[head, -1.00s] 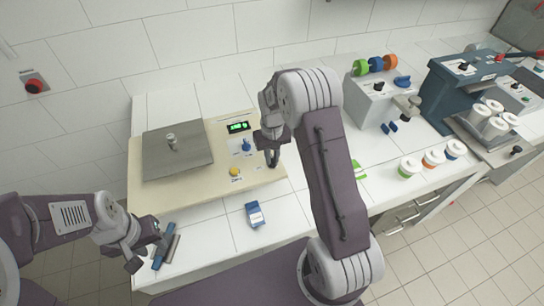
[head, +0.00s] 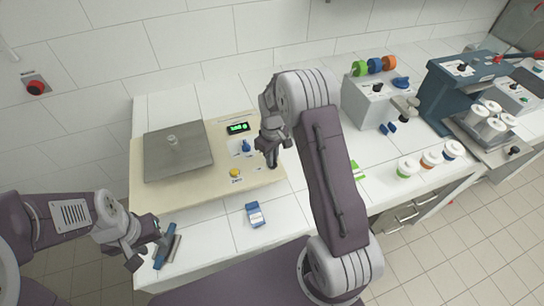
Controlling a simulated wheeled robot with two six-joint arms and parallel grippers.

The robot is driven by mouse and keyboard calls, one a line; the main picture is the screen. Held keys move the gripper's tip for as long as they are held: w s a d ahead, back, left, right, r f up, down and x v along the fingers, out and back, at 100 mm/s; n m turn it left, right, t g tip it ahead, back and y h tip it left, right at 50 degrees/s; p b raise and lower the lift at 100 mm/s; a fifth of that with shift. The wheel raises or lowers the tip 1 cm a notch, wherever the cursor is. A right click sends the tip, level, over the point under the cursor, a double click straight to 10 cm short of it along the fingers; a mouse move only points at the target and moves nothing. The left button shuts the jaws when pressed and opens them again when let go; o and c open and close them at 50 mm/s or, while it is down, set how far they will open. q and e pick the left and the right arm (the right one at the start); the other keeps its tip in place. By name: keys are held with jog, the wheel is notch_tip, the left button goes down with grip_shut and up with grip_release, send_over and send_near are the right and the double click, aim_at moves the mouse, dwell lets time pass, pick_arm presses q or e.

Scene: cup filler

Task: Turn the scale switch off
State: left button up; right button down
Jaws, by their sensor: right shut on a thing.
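The scale is a cream base (head: 205,198) with a square grey pan (head: 178,163) on the left and a control panel on the right. Its display (head: 238,128) glows green. Below it is a blue switch (head: 246,147), pointing up, and lower down a yellow button (head: 235,173). My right gripper (head: 272,163) is at the right edge of the scale, right of the blue switch and apart from it. Its fingers are together on a thing that they hide. My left gripper (head: 146,254) is open at the front left of the table, beside a blue and grey tool (head: 167,250).
A blue packet (head: 254,214) lies in front of the scale. To the right stand a grey machine (head: 372,100) with coloured rings, several lidded cups (head: 429,160) and a dark blue filler (head: 450,95). A red button (head: 36,87) is on the left wall.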

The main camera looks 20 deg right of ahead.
jog(key=n+p, duration=0.1)
jog(key=n, duration=1.1)
jog(key=shift+p, duration=0.35)
jog(key=shift+n, duration=0.4)
jog(key=c, duration=1.5)
grip_release()
notch_tip(320, 180, up, 9)
jog(key=shift+r+b, duration=0.1)
jog(key=shift+b, duration=0.55)
